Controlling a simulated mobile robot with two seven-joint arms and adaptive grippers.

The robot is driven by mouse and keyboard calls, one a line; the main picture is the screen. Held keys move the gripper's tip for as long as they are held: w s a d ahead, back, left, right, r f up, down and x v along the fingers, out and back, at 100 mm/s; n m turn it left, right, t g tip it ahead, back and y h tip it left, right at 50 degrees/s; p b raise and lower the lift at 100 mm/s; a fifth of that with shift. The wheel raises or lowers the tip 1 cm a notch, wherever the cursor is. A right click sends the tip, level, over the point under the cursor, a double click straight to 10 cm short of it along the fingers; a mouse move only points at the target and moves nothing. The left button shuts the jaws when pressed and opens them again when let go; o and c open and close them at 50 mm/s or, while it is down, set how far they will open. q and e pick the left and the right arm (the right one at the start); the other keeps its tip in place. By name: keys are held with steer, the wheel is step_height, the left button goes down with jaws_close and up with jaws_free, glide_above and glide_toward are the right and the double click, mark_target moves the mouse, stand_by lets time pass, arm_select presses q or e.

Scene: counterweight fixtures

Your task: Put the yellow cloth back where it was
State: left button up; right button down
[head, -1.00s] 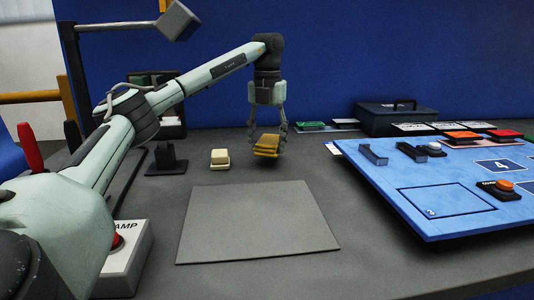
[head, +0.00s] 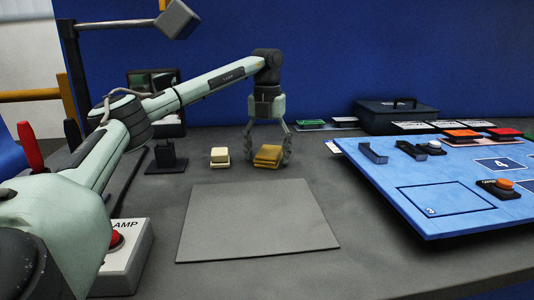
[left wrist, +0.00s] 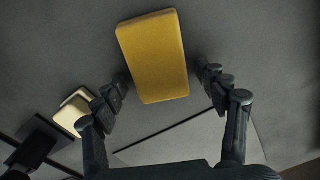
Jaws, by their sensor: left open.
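The yellow cloth (head: 268,155) is a folded, block-like mustard pad resting on the grey table behind the grey mat. It also shows in the left wrist view (left wrist: 153,56), lying between and just beyond my open fingers. My left gripper (head: 268,158) is low over the cloth, with one finger on each side of it. In the left wrist view my left gripper (left wrist: 163,88) is open, with gaps visible between the fingers and the cloth. My right gripper is not in view.
A cream block (head: 220,157) sits close to the left of the cloth, and a black stand (head: 166,158) is further left. The grey mat (head: 256,222) in front is bare. A blue board (head: 440,185) with fixtures is at right. A dark case (head: 397,118) stands behind.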

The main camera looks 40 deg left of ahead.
mark_target(267, 154)
arm_select(q)
step_height(267, 154, up, 12)
steer(key=shift+r, duration=0.2)
stand_by(0.4)
